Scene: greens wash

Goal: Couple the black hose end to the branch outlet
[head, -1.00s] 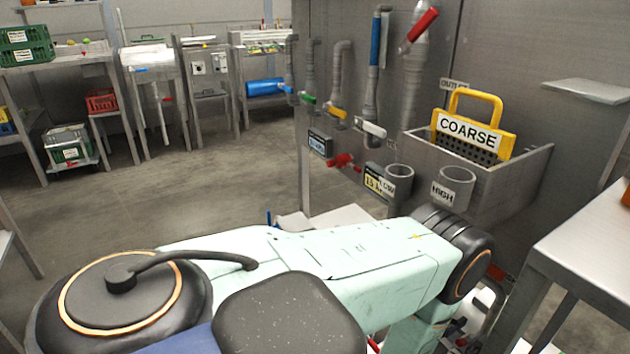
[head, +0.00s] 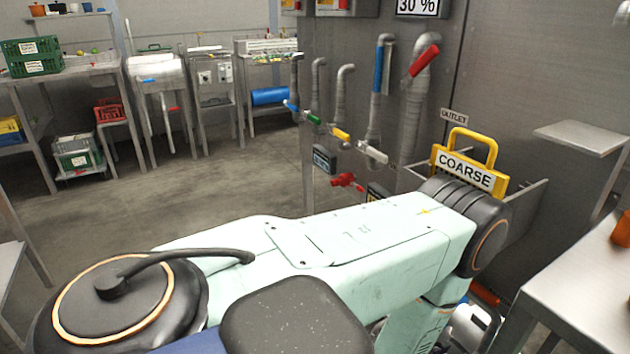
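I cannot make out the black hose end in this view. A small sign reading OUTLET (head: 454,116) is on the grey metal wall, above and behind the yellow COARSE screen (head: 465,167). A red valve (head: 347,181) sits lower down. I cannot tell which one is the branch outlet. My mint-green arm crosses from lower left to right. Grey metal parts, perhaps my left gripper (head: 468,328), show below its elbow, partly hidden. My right gripper is out of view.
A metal table (head: 590,285) stands at the right with an orange object (head: 621,229) on its edge. A small wall shelf (head: 582,137) is behind it. Benches with green crates (head: 31,56) line the far left. The floor (head: 215,180) between is clear.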

